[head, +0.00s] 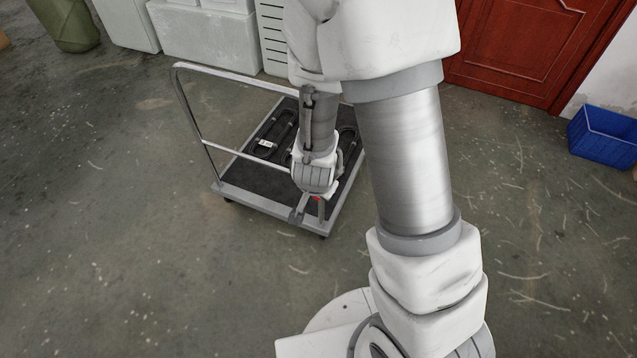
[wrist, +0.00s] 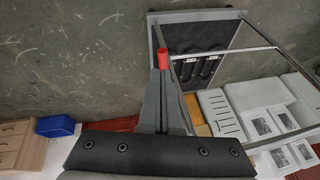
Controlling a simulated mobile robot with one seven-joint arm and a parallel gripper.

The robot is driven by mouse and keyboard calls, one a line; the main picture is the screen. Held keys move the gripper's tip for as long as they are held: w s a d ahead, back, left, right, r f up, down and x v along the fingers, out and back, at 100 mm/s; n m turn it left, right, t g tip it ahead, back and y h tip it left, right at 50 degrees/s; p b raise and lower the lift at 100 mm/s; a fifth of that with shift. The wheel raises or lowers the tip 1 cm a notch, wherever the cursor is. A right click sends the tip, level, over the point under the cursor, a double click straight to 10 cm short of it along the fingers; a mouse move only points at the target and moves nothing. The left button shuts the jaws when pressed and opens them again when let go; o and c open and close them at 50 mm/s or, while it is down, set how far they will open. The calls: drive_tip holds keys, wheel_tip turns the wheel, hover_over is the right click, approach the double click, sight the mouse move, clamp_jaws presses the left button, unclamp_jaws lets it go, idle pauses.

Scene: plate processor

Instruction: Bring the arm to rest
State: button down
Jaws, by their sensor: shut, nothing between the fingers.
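My arm reaches from the lower right of the head view up and over, and hangs down in front of a platform cart. My gripper (head: 309,211) points down near the cart's front edge and is empty. In the wrist view the fingers of my gripper (wrist: 165,76) are together, with a red part at the tip and nothing held. The platform cart (head: 228,192) has a grey rim, a dark deck and a metal handle; it also shows in the wrist view (wrist: 156,35). I cannot tell the exact height of my gripper over the cart.
Dark looped parts (head: 268,143) lie on the cart deck, partly hidden by my arm. White boxes (head: 210,38) and a green bin (head: 68,22) stand at the back. A red door (head: 520,50) and a blue crate (head: 603,138) are at right. The left floor is clear.

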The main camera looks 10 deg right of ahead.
drive_tip(key=shift+r, duration=0.1)
idle(0.5)
wheel_tip(320, 180, up, 17)
drive_tip(key=s+a+n+y, duration=0.2)
drive_tip(key=s+n+y, duration=0.1)
drive_tip(key=n, duration=0.2)
drive_tip(key=s+d+r+n+t+h, duration=0.15)
drive_tip(key=s+d+r+n, duration=0.35)
drive_tip(key=s+r, duration=0.7)
wheel_tip(320, 180, up, 15)
drive_tip(key=d+m+p, duration=0.1)
drive_tip(key=p, duration=1.4)
drive_tip(key=shift+f+g, duration=0.15)
drive_tip(key=shift+g, duration=0.2)
